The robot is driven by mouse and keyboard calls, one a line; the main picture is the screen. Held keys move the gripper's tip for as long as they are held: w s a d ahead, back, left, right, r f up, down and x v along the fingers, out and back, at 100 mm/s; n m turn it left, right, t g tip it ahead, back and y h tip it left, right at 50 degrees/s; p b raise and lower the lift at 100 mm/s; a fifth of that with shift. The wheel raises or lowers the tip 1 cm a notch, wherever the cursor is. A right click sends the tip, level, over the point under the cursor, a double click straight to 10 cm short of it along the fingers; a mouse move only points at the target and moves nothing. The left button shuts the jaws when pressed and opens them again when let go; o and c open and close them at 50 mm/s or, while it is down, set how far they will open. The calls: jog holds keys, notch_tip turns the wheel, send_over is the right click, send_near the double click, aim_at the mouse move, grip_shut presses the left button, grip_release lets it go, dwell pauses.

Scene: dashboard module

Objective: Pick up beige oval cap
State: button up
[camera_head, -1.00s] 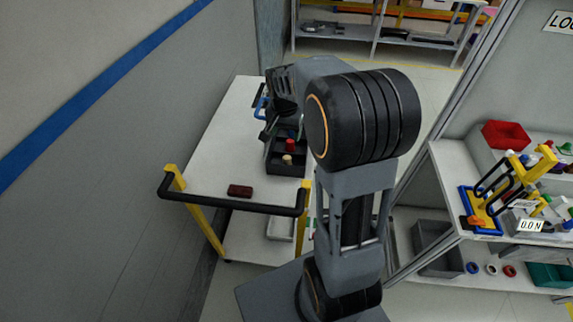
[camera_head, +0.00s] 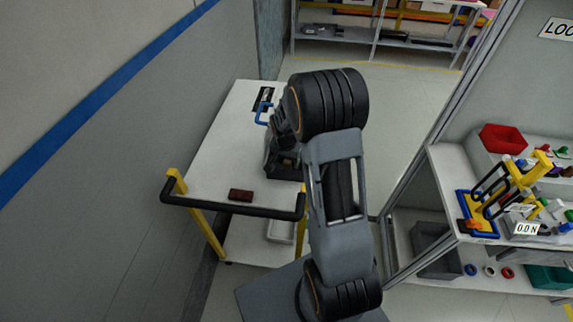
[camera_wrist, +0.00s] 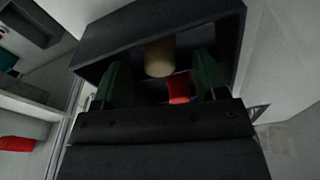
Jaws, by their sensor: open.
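The beige cap (camera_wrist: 159,57) stands in a black compartment box (camera_wrist: 100,42) in the wrist view. Its oval shape is hard to make out from this angle. My gripper (camera_wrist: 160,82) is open, with its two green fingers on either side of the cap and a gap beside it. A red cap (camera_wrist: 178,88) shows between the fingers, nearer the gripper body. In the head view my arm and gripper (camera_head: 280,145) hang over the black box (camera_head: 283,167) on the white cart and hide the caps.
The white cart top (camera_head: 222,145) has a dark red block (camera_head: 240,195) near its black handle bar (camera_head: 235,208). A blue-handled item (camera_head: 263,112) lies behind my gripper. A shelf with a red bin (camera_head: 503,138) and a yellow tool stands at right. The left wall runs close to the cart.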

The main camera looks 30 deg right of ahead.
jog(key=shift+w+d+f, duration=0.1)
jog(key=shift+f, duration=0.85)
jog(key=shift+c, duration=0.5)
jog(key=c, duration=0.9)
